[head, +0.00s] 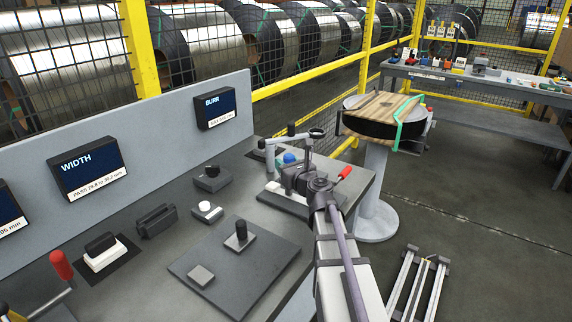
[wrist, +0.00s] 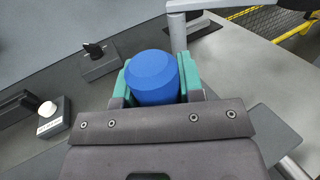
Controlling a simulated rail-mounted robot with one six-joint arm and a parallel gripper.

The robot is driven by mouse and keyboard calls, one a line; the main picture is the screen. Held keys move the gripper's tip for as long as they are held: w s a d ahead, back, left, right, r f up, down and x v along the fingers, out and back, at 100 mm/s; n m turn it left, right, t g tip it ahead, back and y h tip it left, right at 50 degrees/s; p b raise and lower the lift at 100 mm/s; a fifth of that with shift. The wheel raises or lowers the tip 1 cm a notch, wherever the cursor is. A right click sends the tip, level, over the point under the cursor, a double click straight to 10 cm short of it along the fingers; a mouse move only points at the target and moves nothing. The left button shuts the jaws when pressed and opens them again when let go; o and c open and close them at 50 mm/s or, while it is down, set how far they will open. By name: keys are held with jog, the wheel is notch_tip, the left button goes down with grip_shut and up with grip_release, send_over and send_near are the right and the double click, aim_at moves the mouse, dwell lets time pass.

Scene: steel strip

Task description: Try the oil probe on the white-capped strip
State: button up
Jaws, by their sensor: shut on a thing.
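My gripper (wrist: 152,85), with green finger pads, is shut on a blue round-topped knob (wrist: 152,72) in the wrist view. In the head view the blue knob (head: 290,158) shows at my gripper, near the bench's right end. Whether this knob is the oil probe I cannot tell, and its lower part is hidden. A small block with a white round top (head: 206,209) stands on the bench, left of my gripper. It also shows at the left of the wrist view (wrist: 48,109), with a label. I cannot clearly make out a white-capped strip.
A gauge stand (head: 300,136) rises close behind my gripper. A block with a black knob (head: 211,179) is to its left. A dark plate (head: 234,265) with a black post lies nearer. The WIDTH screen (head: 89,168) and BURR screen (head: 216,108) are on the back panel.

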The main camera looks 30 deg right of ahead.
jog(key=shift+r+p, duration=3.2)
jog(key=shift+r, duration=0.25)
notch_tip(320, 180, up, 3)
jog(key=p, duration=0.3)
jog(key=shift+r, duration=0.1)
